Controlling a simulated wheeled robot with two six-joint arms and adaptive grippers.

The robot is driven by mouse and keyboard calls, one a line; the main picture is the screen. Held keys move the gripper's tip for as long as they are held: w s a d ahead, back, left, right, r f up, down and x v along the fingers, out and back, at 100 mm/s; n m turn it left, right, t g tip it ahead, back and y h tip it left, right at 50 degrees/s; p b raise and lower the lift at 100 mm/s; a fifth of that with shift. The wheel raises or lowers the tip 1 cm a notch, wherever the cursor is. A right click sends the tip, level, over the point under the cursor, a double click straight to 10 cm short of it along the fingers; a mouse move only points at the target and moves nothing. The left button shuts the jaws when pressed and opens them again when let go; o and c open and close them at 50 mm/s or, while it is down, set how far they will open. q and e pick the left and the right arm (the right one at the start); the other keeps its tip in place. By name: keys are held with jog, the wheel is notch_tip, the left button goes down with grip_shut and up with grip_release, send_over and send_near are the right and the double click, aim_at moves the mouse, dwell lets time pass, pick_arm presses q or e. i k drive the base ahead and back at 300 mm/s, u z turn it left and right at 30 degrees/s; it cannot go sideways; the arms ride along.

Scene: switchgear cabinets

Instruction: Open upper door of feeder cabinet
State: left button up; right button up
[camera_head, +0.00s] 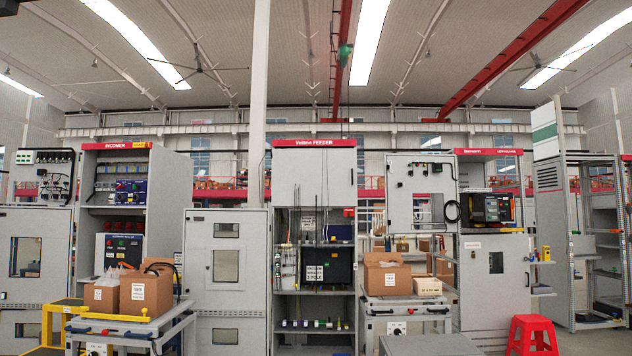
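The feeder cabinet (313,143) stands at the centre of the head view, a tall grey cabinet under a red header with white lettering. Its upper door (314,178) is a plain light grey panel just below the header and looks shut. Below the panel the cabinet is open, showing shelves, wiring and a dark device (326,265). A large grey door with windows (226,270) stands swung out on the cabinet's left side. Neither of my grippers is in view.
Carts with cardboard boxes stand at left (145,292) and right (387,278) of the cabinet. A red stool (532,333) is at lower right. Other cabinets with open doors flank it (487,250). Directly before the feeder cabinet, between the carts, no obstacle shows.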

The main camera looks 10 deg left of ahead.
aim_at(323, 176)
jog(key=u, duration=0.2)
jog(key=i, duration=0.8)
jog(key=u, duration=0.5)
jog(key=i, duration=5.5)
jog(key=z, duration=1.55)
jog(key=i, duration=1.55)
jog(key=z, duration=0.65)
